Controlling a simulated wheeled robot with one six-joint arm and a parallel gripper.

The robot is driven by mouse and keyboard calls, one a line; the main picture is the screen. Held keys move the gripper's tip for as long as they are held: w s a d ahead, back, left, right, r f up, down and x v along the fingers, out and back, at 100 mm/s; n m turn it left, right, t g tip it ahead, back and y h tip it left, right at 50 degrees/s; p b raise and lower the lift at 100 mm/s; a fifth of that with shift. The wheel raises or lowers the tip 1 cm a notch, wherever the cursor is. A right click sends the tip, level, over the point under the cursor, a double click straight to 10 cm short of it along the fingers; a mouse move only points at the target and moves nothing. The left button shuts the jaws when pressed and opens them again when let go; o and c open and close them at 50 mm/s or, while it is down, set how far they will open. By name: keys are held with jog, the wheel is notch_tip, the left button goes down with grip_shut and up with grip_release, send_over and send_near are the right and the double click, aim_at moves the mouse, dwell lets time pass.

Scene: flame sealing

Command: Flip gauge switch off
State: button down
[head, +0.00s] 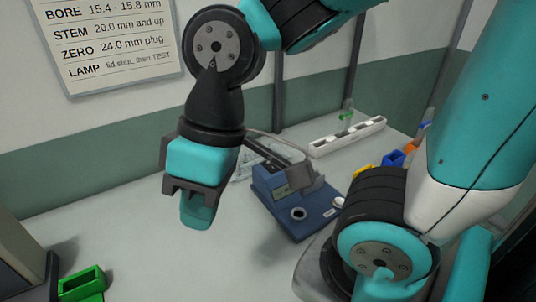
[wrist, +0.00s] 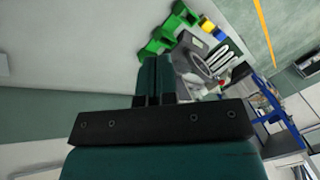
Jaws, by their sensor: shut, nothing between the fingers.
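The blue gauge (head: 272,190) stands on the bench right of centre in the head view, with a dark grey tilted panel (head: 300,177) on top.
A white rack (head: 347,137) stands behind the gauge. Blue (head: 392,159) and yellow bins stand to the right, partly behind my arm. A green bin (head: 81,285) sits at lower left beside a grey box (head: 18,262). The bench between the green bin and gauge is clear.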

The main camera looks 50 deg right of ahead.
jog(key=w+d+n, duration=0.1)
jog(key=w+d, duration=0.3)
jog(key=w, duration=0.2)
jog(key=n+t+h+p, duration=0.1)
jog(key=n+h+p, duration=0.1)
jog(key=n+h, duration=0.4)
send_over(271, 162)
jog(key=s, duration=0.2)
notch_tip(271, 162, down, 7)
jog(key=n+y, duration=0.1)
jog(key=shift+w+a+r, duration=0.15)
jog(key=shift+w+a, duration=0.05)
jog(key=shift+a, duration=0.05)
jog(key=f+p, duration=0.1)
jog(key=f, duration=0.3)
jog(key=w+f+p, duration=0.1)
jog(key=f, duration=0.4)
jog(key=f+p, duration=0.1)
jog(key=f, duration=0.4)
jog(key=shift+w+d, duration=0.15)
jog(key=shift+w, duration=0.2)
jog(key=shift+d, duration=0.1)
